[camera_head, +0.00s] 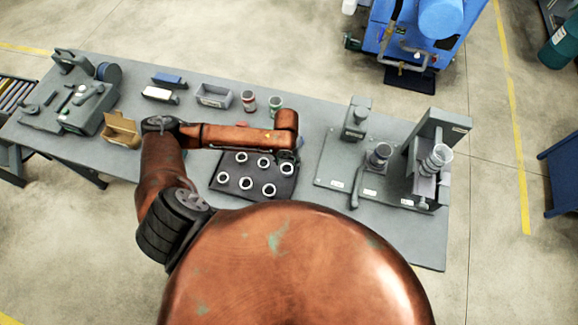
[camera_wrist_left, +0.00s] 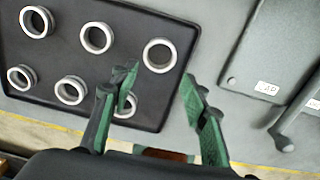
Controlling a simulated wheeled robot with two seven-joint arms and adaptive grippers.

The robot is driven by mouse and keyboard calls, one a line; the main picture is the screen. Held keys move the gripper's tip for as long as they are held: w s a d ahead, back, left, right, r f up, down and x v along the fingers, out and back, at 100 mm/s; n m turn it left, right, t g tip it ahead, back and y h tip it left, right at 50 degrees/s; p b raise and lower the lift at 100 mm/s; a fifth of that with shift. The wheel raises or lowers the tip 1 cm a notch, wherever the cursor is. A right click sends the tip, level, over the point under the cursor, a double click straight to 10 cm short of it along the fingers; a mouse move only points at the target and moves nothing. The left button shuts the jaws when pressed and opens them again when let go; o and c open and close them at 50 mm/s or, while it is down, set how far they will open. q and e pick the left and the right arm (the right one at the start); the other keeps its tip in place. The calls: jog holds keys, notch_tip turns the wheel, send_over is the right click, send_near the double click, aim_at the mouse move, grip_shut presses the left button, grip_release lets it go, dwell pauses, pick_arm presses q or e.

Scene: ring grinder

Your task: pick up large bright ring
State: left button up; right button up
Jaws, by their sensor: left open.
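Several metal rings lie flat in two rows on a dark tray (camera_head: 233,190). The rings look alike in the head view. In the left wrist view one bright, wide ring (camera_wrist_left: 147,47) at the tray's right side looks the largest; it appears to be the far right ring (camera_head: 287,168) in the head view. My left gripper (camera_head: 287,155) is over the tray's right end. In the left wrist view its green-padded fingers (camera_wrist_left: 160,76) are spread and empty, just below the large ring in the picture. The left finger partly hides a nearer ring (camera_wrist_left: 125,105). My right gripper is not in view.
A fixture plate with a press and a lever (camera_head: 354,195) stands right of the tray. A grey machine (camera_head: 84,110) occupies the table's left end.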

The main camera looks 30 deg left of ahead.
aim_at(287, 170)
pick_arm(q)
jog(key=shift+s+a+f, duration=0.1)
jog(key=shift+a+f, duration=0.1)
jog(key=shift+f, duration=0.7)
jog(key=f, duration=0.2)
jog(key=w+f+p, duration=0.1)
jog(key=f, duration=0.1)
jog(key=shift+a+f, duration=0.1)
jog(key=shift+f, duration=0.2)
jog(key=shift+c, duration=1.2)
jog(key=c, duration=0.5)
jog(key=shift+w, duration=0.1)
jog(key=shift+c, duration=0.7)
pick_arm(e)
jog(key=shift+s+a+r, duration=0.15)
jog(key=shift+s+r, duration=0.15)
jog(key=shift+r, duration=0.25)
